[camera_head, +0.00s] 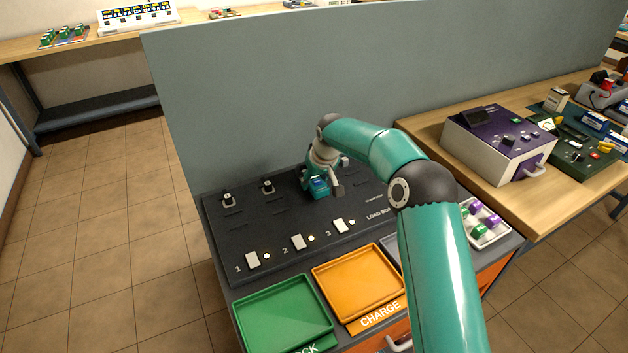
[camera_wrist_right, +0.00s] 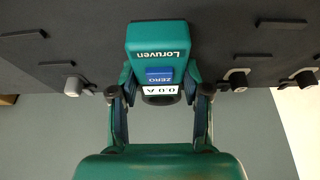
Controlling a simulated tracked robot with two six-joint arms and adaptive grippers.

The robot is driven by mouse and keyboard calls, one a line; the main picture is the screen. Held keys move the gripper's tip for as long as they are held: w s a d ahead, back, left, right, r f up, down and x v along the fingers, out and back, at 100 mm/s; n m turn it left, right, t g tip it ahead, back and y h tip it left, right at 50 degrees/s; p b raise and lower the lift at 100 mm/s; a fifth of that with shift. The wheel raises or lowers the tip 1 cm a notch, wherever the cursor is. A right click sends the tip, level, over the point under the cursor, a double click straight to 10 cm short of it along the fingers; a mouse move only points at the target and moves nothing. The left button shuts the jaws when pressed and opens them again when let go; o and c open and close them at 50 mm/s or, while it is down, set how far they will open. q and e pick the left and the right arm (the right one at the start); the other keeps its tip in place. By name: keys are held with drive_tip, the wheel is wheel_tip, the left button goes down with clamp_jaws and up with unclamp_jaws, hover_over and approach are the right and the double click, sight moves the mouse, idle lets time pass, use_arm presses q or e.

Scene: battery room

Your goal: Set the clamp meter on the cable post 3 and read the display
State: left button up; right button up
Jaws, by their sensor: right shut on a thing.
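The clamp meter (camera_head: 319,187) is teal with a blue ZERO button. In the right wrist view the clamp meter (camera_wrist_right: 160,65) shows the name Loruven and a lit display (camera_wrist_right: 161,90) reading 0.0 A. My right gripper (camera_head: 325,178) is shut on it, low over the black load board (camera_head: 225,232). The meter is in line with the third place in the post row. Cable post 3 is hidden behind meter and gripper. I cannot tell whether the clamp is around it. My left gripper is not in view.
Posts stand to the left (camera_head: 228,200), second (camera_head: 267,187) and right (camera_head: 345,160) of the meter. Switches numbered 1 to 3 line the board's front. A grey panel (camera_head: 290,80) rises behind. Green (camera_head: 285,315) and orange (camera_head: 358,283) trays lie in front. A purple-topped device (camera_head: 500,143) stands right.

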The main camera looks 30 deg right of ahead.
drive_tip(key=shift+f+b, duration=0.4)
drive_tip(key=shift+f, duration=0.1)
drive_tip(key=o, duration=1.1)
drive_tip(key=shift+r, duration=0.1)
drive_tip(key=shift+p+v, duration=1.5)
drive_tip(key=shift+v, duration=3.7)
drive_tip(key=shift+s+r, duration=0.15)
drive_tip(key=shift+r, duration=0.1)
